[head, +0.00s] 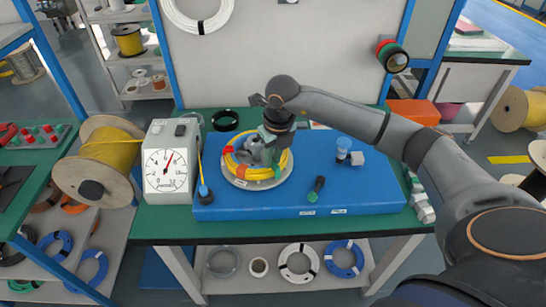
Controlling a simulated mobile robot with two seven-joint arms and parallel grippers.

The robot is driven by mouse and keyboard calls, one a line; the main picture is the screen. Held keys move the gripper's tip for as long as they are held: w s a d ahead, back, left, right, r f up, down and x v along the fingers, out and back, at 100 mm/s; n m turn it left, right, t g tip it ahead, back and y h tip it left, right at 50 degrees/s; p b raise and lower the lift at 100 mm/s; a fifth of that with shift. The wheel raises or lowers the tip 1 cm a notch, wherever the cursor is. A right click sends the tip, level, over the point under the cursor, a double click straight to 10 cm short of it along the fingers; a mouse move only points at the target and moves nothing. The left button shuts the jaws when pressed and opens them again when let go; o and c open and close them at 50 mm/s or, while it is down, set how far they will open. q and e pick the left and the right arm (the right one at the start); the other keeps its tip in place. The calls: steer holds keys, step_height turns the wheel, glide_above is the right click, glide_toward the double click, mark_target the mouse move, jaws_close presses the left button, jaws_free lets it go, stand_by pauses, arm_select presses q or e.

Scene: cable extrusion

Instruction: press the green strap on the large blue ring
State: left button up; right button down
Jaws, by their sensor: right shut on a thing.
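A yellow cable ring (286,161) lies on a round pale turntable (240,184) on the blue mat. A red strap (228,149) is at its left and an orange-red patch (254,170) at its front. A small green strap (276,169) shows at the ring's front right, beside my gripper. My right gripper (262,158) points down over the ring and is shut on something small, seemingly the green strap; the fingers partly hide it. No large blue ring shows on the turntable; a blue ring (343,272) lies on the shelf below. My left gripper is out of view.
A dial gauge box (167,186) and a yellow cable spool (82,184) stand left of the blue mat (350,196).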

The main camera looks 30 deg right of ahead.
steer(key=shift+s+f, duration=0.1)
steer(key=shift+f, duration=0.1)
steer(key=c, duration=0.7)
jaws_free()
step_height(320, 180, up, 8)
steer(key=p, duration=0.5)
steer(key=shift+r+p, duration=0.15)
steer(key=shift+p, duration=0.25)
